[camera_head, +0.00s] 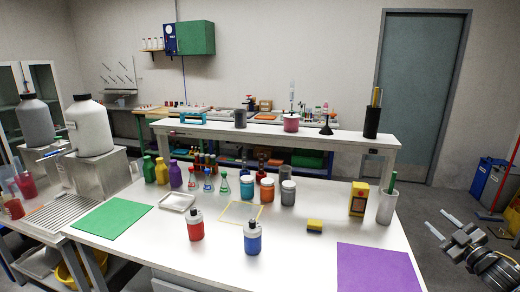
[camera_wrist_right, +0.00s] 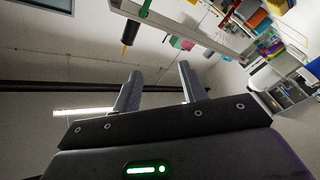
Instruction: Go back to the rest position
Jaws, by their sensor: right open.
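My right gripper (camera_head: 448,234) is at the right edge of the head view, off the right side of the white table (camera_head: 300,246) and apart from everything on it. In the right wrist view its two fingers (camera_wrist_right: 158,88) stand apart with nothing between them. My left gripper does not show in either view. No object is held in the right gripper.
A purple mat (camera_head: 378,268) lies at the table's near right corner and a green mat (camera_head: 112,221) at the left. Red (camera_head: 196,228) and blue (camera_head: 252,238) bottles stand near the front. Several jars and flasks stand behind.

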